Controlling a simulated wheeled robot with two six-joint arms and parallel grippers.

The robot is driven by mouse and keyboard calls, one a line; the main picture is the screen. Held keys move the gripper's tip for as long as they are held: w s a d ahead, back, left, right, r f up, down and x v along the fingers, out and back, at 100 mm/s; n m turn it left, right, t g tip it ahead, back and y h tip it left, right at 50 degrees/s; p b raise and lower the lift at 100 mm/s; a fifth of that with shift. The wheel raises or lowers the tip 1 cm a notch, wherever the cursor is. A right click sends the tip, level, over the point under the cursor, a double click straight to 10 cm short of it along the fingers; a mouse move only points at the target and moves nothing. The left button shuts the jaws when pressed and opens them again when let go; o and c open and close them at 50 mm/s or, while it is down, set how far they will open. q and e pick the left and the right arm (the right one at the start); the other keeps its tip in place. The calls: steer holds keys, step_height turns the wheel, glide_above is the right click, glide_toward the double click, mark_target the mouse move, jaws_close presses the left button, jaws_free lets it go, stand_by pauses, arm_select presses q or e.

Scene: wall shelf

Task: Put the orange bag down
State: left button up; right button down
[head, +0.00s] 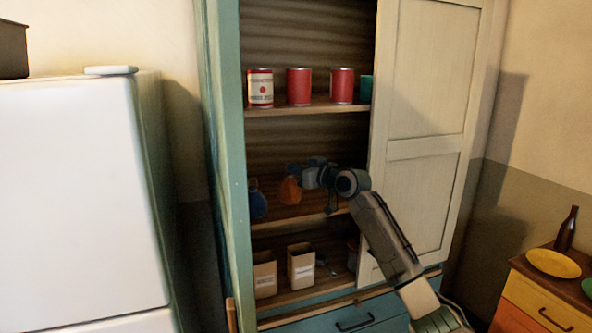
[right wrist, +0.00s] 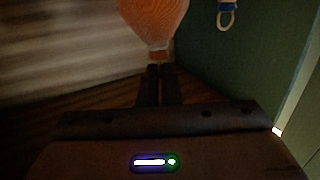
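The orange bag (head: 290,190) is on the middle shelf level of the open cupboard, right of a dark blue bag (head: 257,204). My right gripper (head: 305,178) reaches in from the right beside its top. In the right wrist view the orange bag (right wrist: 154,22) is ahead of the fingers, and its narrow neck meets the fingertips of the right gripper (right wrist: 160,70). The fingers are nearly together and appear shut on the bag's top; its loop is hidden between them. I cannot tell whether the bag's bottom touches the middle shelf (head: 300,220). My left gripper is not in view.
Red cans (head: 299,87) and a green item (head: 366,88) stand on the upper shelf. Cartons (head: 301,267) stand below. The white sliding door (head: 425,130) covers the cupboard's right side. The blue bag's ring (right wrist: 226,18) hangs close to the cupboard's side wall (right wrist: 270,50).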

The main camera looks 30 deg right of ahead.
mark_target(289, 183)
steer(key=shift+w+d+r, duration=0.1)
steer(key=shift+w+d, duration=0.2)
steer(key=shift+w, duration=0.4)
steer(key=shift+f+p, duration=0.2)
steer(key=shift+p, duration=0.25)
step_height(289, 183, down, 3)
steer(key=shift+r+p, duration=0.1)
steer(key=shift+p, duration=0.95)
steer(key=shift+f, duration=0.2)
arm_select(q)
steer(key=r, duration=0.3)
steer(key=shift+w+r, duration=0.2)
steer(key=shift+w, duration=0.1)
arm_select(e)
steer(key=c, duration=2)
jaws_free()
steer(key=shift+f, duration=0.15)
steer(key=shift+c, duration=0.2)
steer(key=o, duration=0.4)
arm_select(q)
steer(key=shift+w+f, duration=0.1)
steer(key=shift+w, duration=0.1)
